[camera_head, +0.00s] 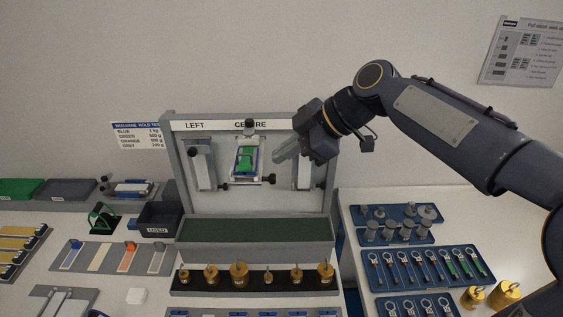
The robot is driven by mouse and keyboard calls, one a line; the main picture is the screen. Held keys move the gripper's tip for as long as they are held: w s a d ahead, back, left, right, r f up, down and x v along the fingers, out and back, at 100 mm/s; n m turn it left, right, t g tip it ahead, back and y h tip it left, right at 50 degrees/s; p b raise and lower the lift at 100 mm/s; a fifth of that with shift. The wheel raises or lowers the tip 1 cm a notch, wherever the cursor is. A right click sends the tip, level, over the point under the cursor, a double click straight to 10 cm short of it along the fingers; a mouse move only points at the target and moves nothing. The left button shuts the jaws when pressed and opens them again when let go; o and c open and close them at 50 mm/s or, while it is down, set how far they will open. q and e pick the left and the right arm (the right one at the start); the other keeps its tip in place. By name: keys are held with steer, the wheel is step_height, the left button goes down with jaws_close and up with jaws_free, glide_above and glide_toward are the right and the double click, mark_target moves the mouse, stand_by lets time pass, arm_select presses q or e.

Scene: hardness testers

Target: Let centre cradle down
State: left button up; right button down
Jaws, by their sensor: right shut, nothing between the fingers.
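The centre cradle (235,169) hangs on the grey upright panel (272,200) under the "CENTRE" label. It is a pale frame with blue edges and holds a green piece (246,158). Dark knobs show above it and near its lower corners. My right gripper (279,157) reaches in from the right, shut and empty. Its fingertips show just right of the cradle; I cannot tell whether they touch anything. The arm hides part of the panel's upper right and its label there. My left gripper is not in view.
A left cradle (202,165) and a right cradle (304,172) flank the centre one. A dark green padded trough (255,232) lies below. Brass weights (239,273) stand in a row in front. Blue trays (432,266) of tools lie at right, a "USED" bin (157,219) at left.

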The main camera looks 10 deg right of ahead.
steer(key=f, duration=0.2)
steer(key=w+f, duration=0.1)
steer(key=f, duration=0.1)
steer(key=shift+w+a+f+p, duration=0.1)
steer(key=shift+a+f+p, duration=0.1)
steer(key=shift+p, duration=0.2)
steer(key=shift+f, duration=0.1)
step_height(320, 180, down, 11)
steer(key=n+t+b, duration=0.3)
steer(key=t+b, duration=0.2)
steer(key=b, duration=2.1)
steer(key=w+d+f+n+t+b, duration=0.3)
steer(key=w+f+b, duration=0.7)
steer(key=b, duration=1)
steer(key=shift+w+f+t+y, duration=0.3)
steer(key=shift+w+t, duration=0.2)
steer(key=shift+w, duration=1.45)
steer(key=shift+f+b, duration=0.1)
steer(key=shift+b, duration=0.25)
